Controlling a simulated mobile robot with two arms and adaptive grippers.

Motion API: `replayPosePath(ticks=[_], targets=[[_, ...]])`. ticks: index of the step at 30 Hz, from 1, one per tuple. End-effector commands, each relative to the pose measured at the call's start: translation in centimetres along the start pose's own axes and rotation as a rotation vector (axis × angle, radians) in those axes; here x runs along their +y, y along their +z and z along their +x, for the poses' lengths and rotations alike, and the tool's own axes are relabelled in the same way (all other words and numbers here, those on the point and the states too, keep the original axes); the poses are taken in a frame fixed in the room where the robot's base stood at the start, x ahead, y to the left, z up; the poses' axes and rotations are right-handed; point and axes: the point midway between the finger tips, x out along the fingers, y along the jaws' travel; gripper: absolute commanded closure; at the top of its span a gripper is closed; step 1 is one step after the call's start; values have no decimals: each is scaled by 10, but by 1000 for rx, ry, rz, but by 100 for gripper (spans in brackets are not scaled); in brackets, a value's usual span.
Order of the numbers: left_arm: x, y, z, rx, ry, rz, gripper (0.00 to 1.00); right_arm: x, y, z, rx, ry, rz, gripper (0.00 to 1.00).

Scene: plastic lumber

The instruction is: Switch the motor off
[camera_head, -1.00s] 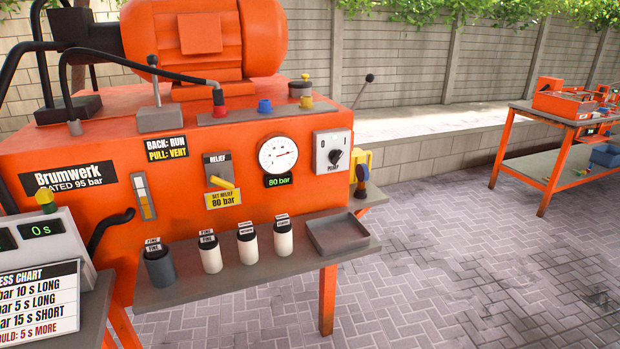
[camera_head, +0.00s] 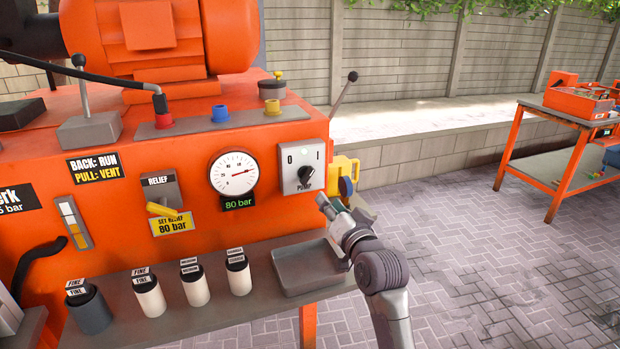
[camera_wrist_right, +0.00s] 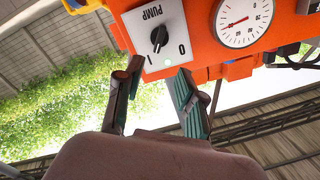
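The pump switch plate (camera_head: 291,182), marked 0 and I, is on the right end of the orange machine's front. Its black knob (camera_head: 306,174) appears turned toward the I; it also shows in the right wrist view (camera_wrist_right: 158,37), where a small green light glows on the plate. My right gripper (camera_head: 327,206) is just below and to the right of the switch, not touching it. In the right wrist view my right gripper (camera_wrist_right: 160,75) has its fingers apart with nothing between them. The orange motor (camera_head: 150,45) sits on top of the machine. My left gripper is not in view.
A pressure gauge (camera_head: 233,173) left of the switch has an 80 bar display below it. A yellow part (camera_head: 343,174) sticks out right of the switch. A shelf below holds several canisters and a grey tray (camera_head: 303,272). An orange-legged table (camera_head: 548,170) stands at right.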

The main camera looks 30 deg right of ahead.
Motion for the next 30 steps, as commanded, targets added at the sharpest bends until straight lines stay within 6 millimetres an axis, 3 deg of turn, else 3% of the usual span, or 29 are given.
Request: replayPosePath(ticks=[18, 24, 30], targets=[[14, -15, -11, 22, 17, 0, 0, 0, -1, 112, 0, 1, 0, 61], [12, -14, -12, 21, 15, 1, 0, 0, 0, 130, 0, 1, -1, 61], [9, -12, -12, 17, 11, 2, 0, 0, 0, 134, 0, 1, -2, 61]])
